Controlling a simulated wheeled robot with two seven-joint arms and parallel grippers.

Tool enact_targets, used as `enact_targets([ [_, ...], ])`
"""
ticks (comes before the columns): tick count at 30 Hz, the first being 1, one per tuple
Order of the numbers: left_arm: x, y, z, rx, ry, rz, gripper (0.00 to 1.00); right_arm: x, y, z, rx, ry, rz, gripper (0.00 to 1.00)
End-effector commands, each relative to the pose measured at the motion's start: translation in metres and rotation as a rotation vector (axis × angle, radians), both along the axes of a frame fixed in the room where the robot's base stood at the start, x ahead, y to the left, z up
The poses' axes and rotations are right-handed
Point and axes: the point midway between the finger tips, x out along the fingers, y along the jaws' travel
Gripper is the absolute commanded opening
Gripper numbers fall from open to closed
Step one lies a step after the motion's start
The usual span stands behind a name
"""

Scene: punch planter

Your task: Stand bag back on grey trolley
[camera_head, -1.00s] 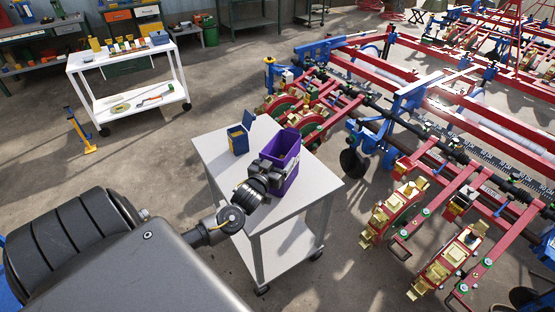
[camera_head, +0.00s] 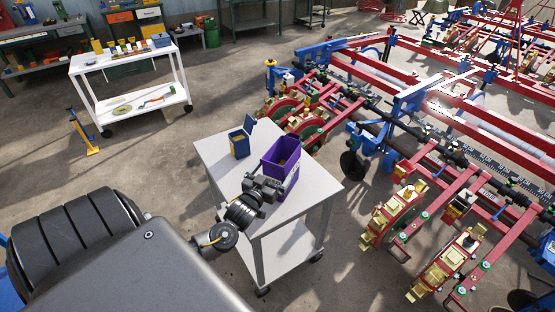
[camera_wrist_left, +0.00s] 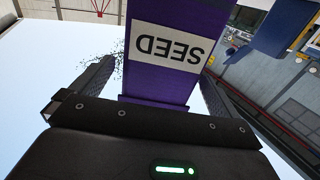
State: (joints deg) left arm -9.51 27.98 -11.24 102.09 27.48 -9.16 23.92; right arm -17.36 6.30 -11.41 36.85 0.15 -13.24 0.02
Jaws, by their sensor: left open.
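The purple bag (camera_head: 281,158) stands upright and open-topped on the grey trolley (camera_head: 310,188). In the left wrist view the bag (camera_wrist_left: 155,82) shows its white SEED label upside down between the two fingers. My left gripper (camera_head: 268,184) is open, on the near side of the bag and just back from it in the head view. In the left wrist view the fingers (camera_wrist_left: 150,85) lie either side of the bag with gaps. Small dark specks show beside the left finger on the trolley top. My right gripper is not in view.
A blue box (camera_head: 239,143) with its lid up stands on the trolley behind and left of the bag. A red and blue planter frame (camera_head: 400,130) is close on the right. A white cart (camera_head: 128,62) stands at the back left.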

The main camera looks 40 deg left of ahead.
Motion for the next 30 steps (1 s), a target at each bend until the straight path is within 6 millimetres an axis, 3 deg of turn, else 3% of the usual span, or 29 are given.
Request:
enact_targets([
  [1, -0.012, -0.003, 0.006, -0.002, 0.003, 0.001, 1.00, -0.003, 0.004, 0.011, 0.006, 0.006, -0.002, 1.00],
  [10, -0.056, -0.013, 0.003, -0.001, 0.000, 0.001, 1.00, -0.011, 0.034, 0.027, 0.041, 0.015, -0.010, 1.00],
  [26, -0.064, -0.016, 0.001, -0.002, 0.004, 0.001, 1.00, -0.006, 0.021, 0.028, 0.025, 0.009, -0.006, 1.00],
  [30, -0.071, -0.032, -0.012, -0.039, 0.104, -0.002, 1.00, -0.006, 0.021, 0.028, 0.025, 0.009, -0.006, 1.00],
])
